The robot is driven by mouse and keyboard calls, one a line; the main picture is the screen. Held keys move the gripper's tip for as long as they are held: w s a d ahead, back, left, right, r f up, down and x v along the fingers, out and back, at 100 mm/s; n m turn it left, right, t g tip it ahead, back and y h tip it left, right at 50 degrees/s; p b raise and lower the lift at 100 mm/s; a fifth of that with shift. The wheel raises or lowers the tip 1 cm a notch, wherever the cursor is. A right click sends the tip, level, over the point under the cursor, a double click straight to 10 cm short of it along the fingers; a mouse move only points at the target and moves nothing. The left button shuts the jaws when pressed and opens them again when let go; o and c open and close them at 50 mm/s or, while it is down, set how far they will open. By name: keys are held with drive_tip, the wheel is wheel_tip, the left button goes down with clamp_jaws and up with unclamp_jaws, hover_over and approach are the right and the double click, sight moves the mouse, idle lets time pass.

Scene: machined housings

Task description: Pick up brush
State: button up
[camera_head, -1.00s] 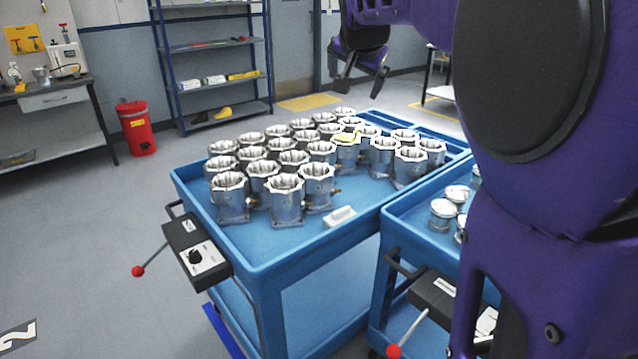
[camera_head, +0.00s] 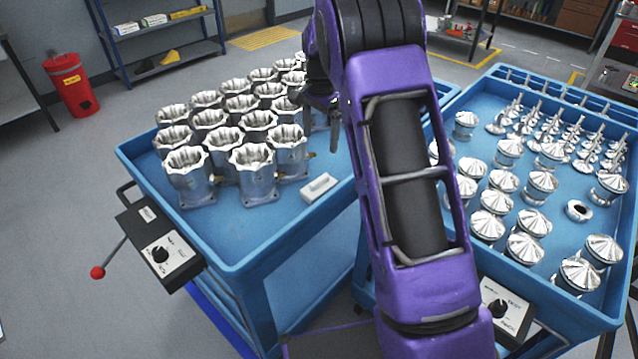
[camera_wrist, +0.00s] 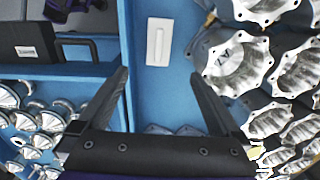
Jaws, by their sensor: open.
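A small white block with a raised ridge, which looks like the brush (camera_head: 319,187), lies flat on the blue cart, in front of the metal housings and near the cart's right side. In the wrist view the brush (camera_wrist: 159,42) shows whole, beyond and roughly between my fingertips. My gripper (camera_head: 321,122) is open and empty, above the cart and farther back than the brush. Its two fingers (camera_wrist: 158,78) point towards the brush in the wrist view, with clear space between them. My arm hides part of the cart behind it.
Several silver housings (camera_head: 251,168) stand in rows left of and behind the brush. A second blue cart (camera_head: 575,312) on the right carries many metal parts. A control box (camera_head: 160,250) with a red-knobbed lever hangs on the first cart's front. Bare tray surrounds the brush's front.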

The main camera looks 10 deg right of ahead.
sight(319, 179)
wheel_tip(319, 179, down, 10)
drive_tip(key=shift+s+f+b, duration=0.1)
drive_tip(key=shift+f+b, duration=0.1)
drive_tip(key=shift+b, duration=0.15)
drive_tip(key=shift+s+a+f, duration=0.1)
drive_tip(key=shift+f, duration=1.25)
drive_tip(key=shift+s+a+f, duration=0.1)
drive_tip(key=shift+f, duration=1.2)
drive_tip(key=c, duration=1.5)
wheel_tip(319, 179, up, 10)
drive_tip(key=shift+r, duration=0.1)
drive_tip(key=o, duration=0.9)
drive_tip(key=c, duration=0.6)
drive_tip(key=shift+s, duration=0.1)
drive_tip(key=shift+c, duration=0.2)
